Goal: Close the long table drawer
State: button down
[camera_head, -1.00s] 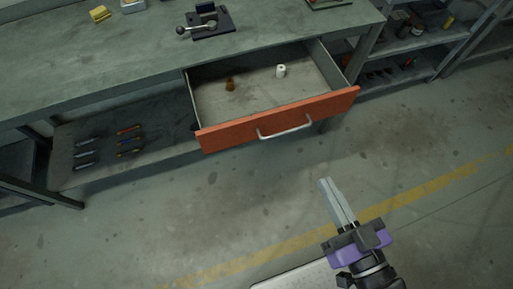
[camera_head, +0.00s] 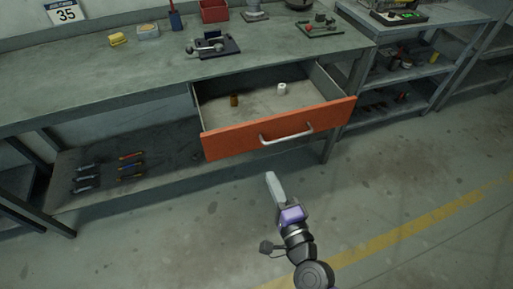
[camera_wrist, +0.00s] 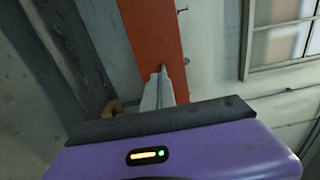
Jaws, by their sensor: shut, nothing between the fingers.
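The long table drawer (camera_head: 235,140) stands pulled out from under the workbench, its orange front facing me. A pale bar handle (camera_head: 288,138) is on that front. Inside the drawer are a small brown item (camera_head: 234,100) and a white roll-like item (camera_head: 282,89). My gripper (camera_head: 270,175) is shut and empty, pointing up toward the drawer front, just below and left of the handle in the head view. In the wrist view my fingertips (camera_wrist: 163,72) overlap the orange front (camera_wrist: 152,35); I cannot tell whether they touch it. The handle is mostly hidden there.
The grey workbench (camera_head: 110,75) carries a dark clamp-like fixture (camera_head: 213,46), a yellow block (camera_head: 118,39) and a red bin (camera_head: 214,11). Its lower shelf (camera_head: 60,202) holds several tools. Metal shelving (camera_head: 415,70) stands at the right. The floor before the drawer is clear.

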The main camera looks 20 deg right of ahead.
aim_at(253, 137)
jog(key=w, duration=1.3)
jog(key=shift+p, duration=0.4)
jog(key=shift+w, duration=0.1)
